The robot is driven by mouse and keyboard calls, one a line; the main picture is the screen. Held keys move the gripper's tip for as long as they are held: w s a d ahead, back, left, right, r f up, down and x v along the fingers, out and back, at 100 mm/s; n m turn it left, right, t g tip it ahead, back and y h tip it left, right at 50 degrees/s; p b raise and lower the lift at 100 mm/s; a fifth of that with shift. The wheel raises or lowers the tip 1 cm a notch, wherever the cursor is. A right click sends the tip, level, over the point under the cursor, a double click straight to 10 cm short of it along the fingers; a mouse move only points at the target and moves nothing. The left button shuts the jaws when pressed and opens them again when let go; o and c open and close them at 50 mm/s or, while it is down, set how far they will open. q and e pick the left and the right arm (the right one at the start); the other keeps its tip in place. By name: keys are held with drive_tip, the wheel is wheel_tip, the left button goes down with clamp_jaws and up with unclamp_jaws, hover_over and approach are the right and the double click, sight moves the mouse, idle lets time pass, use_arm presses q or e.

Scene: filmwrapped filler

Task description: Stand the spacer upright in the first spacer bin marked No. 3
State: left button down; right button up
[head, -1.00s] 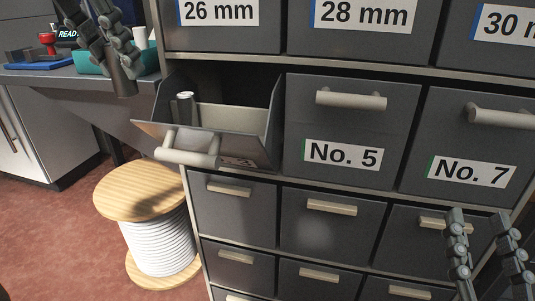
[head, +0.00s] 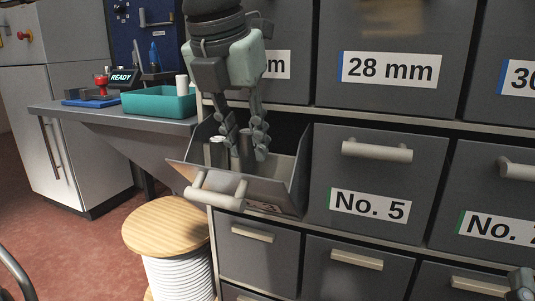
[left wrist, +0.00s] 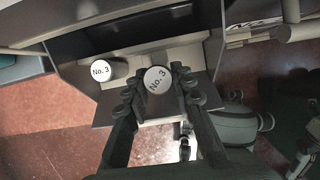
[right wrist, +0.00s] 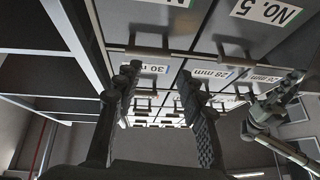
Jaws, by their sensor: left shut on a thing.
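The spacer (head: 246,150) is a dark cylinder, held roughly upright between the fingers of my left gripper (head: 244,140). In the left wrist view its white end marked No. 3 (left wrist: 157,79) shows between the fingertips. My left gripper reaches down into the tilted-out bin (head: 215,188), whose label is partly hidden by its handle. The spacer's lower end is hidden by the bin's front, so I cannot tell whether it touches the floor. Another spacer (head: 217,152), also marked No. 3 in the left wrist view (left wrist: 101,71), stands left of it. My right gripper (right wrist: 160,85) is open and empty.
A closed bin marked No. 5 (head: 369,206) is right of the open one, with 28 mm (head: 390,69) above. A cable spool (head: 167,226) stands below left. A teal tray (head: 158,103) sits on the bench (head: 75,112). The bin's handle (head: 216,197) sticks out in front.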

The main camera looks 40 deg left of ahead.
use_arm(q)
drive_tip(key=shift+w+d+f, duration=0.95)
drive_tip(key=shift+w+f, duration=0.2)
drive_tip(key=shift+w, duration=0.1)
use_arm(e)
drive_tip(key=shift+s+d+r+t, duration=0.2)
drive_tip(key=shift+r+t, duration=0.2)
use_arm(q)
drive_tip(key=shift+f+b, duration=0.15)
drive_tip(key=shift+b, duration=0.15)
drive_tip(key=c, duration=1.6)
unclamp_jaws()
drive_tip(key=shift+o, duration=0.2)
use_arm(e)
drive_tip(key=shift+s+d+r+t, duration=0.2)
drive_tip(key=shift+s+r+t, duration=0.1)
drive_tip(key=shift+r, duration=0.15)
drive_tip(key=shift+w, duration=0.15)
